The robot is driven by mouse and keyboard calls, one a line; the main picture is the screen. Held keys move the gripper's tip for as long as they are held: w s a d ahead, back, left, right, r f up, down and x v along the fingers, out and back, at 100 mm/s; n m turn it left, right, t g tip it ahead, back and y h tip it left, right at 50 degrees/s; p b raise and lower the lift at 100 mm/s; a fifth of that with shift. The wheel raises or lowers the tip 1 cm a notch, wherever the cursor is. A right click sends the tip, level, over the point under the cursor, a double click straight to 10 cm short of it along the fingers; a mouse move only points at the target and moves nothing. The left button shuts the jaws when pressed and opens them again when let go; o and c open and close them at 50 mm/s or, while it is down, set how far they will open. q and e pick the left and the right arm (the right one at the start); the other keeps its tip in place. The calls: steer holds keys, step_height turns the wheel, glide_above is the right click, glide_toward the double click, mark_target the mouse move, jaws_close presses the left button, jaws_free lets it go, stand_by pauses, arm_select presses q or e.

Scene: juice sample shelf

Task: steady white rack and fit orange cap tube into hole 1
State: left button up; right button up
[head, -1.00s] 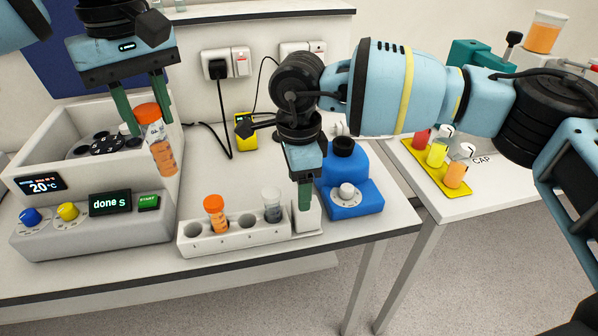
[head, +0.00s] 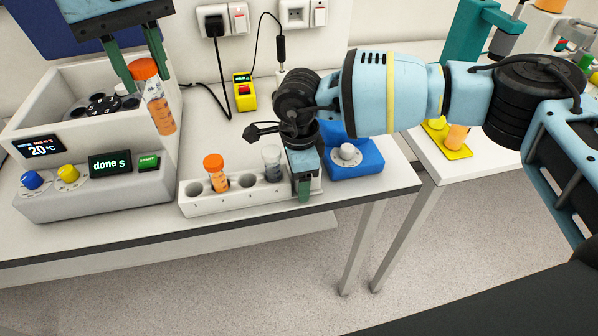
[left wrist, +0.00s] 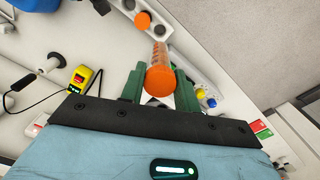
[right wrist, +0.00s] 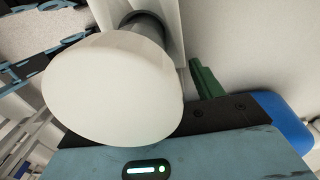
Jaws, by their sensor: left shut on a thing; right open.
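The white rack (head: 232,203) stands near the table's front edge. Its leftmost hole (head: 195,189) is empty. An orange-capped tube (head: 215,172) stands in the hole beside it, then comes an empty hole and a white-capped tube (head: 272,162). That tube's cap shows between the fingers in the left wrist view (left wrist: 158,82). My right gripper (head: 303,190) is open at the rack's right end; contact is unclear. A white cap (right wrist: 115,90) fills much of the right wrist view.
The grey machine (head: 100,190) with a round rotor and a "done" display stands left of the rack. A blue device (head: 355,165) stands right of it. A second table (head: 480,165) with a yellow tray is at the right.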

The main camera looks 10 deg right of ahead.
mark_target(165, 121)
steer(key=c, duration=1.3)
steer(key=shift+o, duration=0.2)
arm_select(q)
step_height(165, 121, down, 9)
steer(key=n, duration=0.6)
